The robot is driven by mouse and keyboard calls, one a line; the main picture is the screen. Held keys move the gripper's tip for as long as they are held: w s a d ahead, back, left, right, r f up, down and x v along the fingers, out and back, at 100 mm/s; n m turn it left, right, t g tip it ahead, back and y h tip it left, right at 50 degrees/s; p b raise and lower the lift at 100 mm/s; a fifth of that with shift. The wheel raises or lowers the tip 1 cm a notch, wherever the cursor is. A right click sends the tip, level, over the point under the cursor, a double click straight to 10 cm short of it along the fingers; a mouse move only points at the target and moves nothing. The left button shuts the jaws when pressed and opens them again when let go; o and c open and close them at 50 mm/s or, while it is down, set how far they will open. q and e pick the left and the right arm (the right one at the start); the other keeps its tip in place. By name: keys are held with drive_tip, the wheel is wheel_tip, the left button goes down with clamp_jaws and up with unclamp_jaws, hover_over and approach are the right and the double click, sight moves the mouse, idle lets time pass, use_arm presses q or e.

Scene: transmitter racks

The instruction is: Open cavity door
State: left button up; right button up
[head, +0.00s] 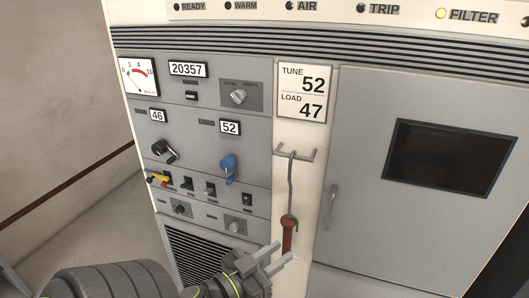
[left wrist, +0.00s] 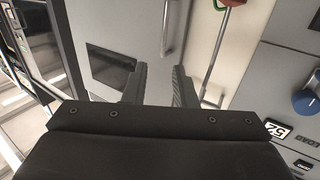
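The cavity door (head: 360,150) is a large grey panel with a dark window (head: 450,162) at the right of the head view, and it looks closed. Its slim vertical handle (head: 332,205) is near the door's left edge. The left wrist view also shows the door (left wrist: 125,25) and handle (left wrist: 168,28), the handle ahead of the fingers. My left gripper (head: 282,256) is below and left of the handle in the head view. Its fingers (left wrist: 160,86) are apart with nothing between them. My right gripper is not in view.
A hooked rod with a red grip (head: 288,236) hangs from a bracket (head: 295,154) between door and control panel, close to my left gripper. The control panel (head: 205,130) at left has a blue knob (head: 229,167), black knobs and switches. Bare floor lies at the far left.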

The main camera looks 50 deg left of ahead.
use_arm(q)
drive_tip(key=s+b, duration=0.2)
drive_tip(key=s, duration=0.1)
drive_tip(key=shift+w, duration=0.1)
idle(0.8)
